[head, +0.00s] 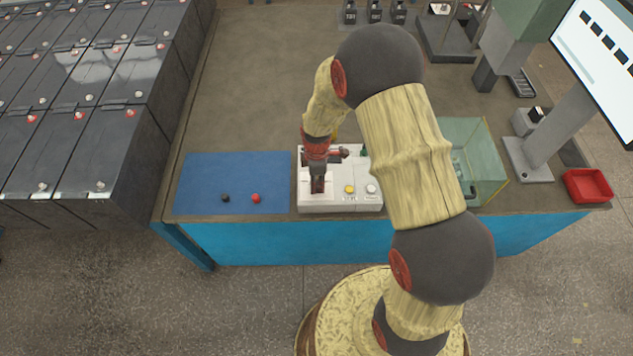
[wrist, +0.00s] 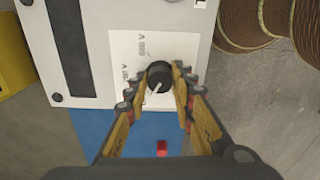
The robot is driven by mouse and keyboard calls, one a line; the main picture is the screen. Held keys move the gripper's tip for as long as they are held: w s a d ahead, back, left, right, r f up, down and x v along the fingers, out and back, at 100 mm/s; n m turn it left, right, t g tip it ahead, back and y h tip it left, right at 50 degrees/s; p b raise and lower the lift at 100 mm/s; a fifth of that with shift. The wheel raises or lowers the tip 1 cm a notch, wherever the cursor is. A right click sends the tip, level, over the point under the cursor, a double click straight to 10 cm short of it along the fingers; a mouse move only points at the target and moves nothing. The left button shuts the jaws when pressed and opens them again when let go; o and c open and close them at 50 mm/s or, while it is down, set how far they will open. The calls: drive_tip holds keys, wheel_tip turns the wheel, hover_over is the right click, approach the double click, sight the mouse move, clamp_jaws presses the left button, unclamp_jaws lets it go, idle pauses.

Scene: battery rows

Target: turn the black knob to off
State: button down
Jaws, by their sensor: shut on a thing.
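The black knob (wrist: 159,73) shows in the wrist view on the white face of a box. It is round, and its pale pointer line slants toward the lower left. In the head view my gripper (head: 318,184) points down at the left part of the white box (head: 332,204) and hides the knob.
A blue mat (head: 205,177) with a black button (head: 225,198) and a red button (head: 256,198) lies left of the box. Yellow and white buttons (head: 349,189) sit on the box's right part. A clear greenish case (head: 485,150) and a red tray (head: 587,186) stand further right.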

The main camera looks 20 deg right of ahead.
drive_tip(key=c, duration=1.5)
unclamp_jaws()
wheel_tip(320, 180, up, 12)
